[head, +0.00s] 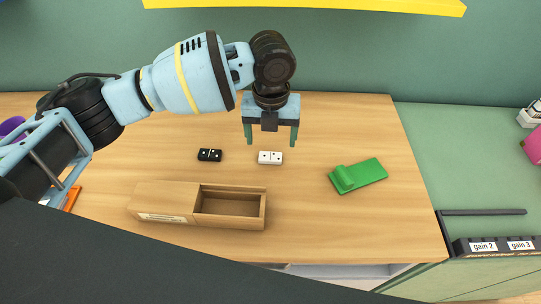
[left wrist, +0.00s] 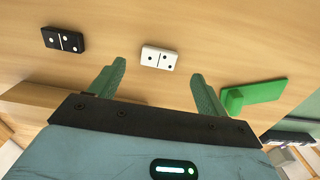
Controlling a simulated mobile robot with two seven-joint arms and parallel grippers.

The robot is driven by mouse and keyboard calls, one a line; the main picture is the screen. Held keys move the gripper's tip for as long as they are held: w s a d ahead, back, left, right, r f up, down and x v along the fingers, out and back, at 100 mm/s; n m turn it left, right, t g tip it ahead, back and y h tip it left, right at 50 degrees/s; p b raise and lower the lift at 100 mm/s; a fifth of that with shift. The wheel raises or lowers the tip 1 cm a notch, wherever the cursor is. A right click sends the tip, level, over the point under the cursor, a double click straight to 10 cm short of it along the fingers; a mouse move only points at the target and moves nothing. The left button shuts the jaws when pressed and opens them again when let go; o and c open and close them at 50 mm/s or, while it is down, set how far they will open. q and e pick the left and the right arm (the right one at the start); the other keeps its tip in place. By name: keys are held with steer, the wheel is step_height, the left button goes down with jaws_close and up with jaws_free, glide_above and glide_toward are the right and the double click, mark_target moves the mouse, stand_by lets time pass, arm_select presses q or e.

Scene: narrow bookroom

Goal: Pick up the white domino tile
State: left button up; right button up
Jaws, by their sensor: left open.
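The white domino tile (head: 270,158) with black dots lies flat on the wooden table (head: 340,130). In the left wrist view the white tile (left wrist: 158,57) lies beyond and between the fingertips, apart from them. My left gripper (head: 270,143) is open and empty, pointing down just above and behind the white tile; its green fingers also show in the left wrist view (left wrist: 158,75). My right gripper is not in either view.
A black domino (head: 209,155) lies left of the white one. A wooden box (head: 230,224) with a partly open lid stands in front. A green block-like piece (head: 358,175) lies to the right. The table between these is clear. A yellow shelf edge (head: 300,5) crosses above.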

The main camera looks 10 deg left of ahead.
mark_target(270, 156)
arm_select(q)
steer(key=shift+s+f, duration=0.2)
steer(key=shift+f, duration=2.4)
steer(key=shift+c, duration=0.5)
steer(key=c, duration=1)
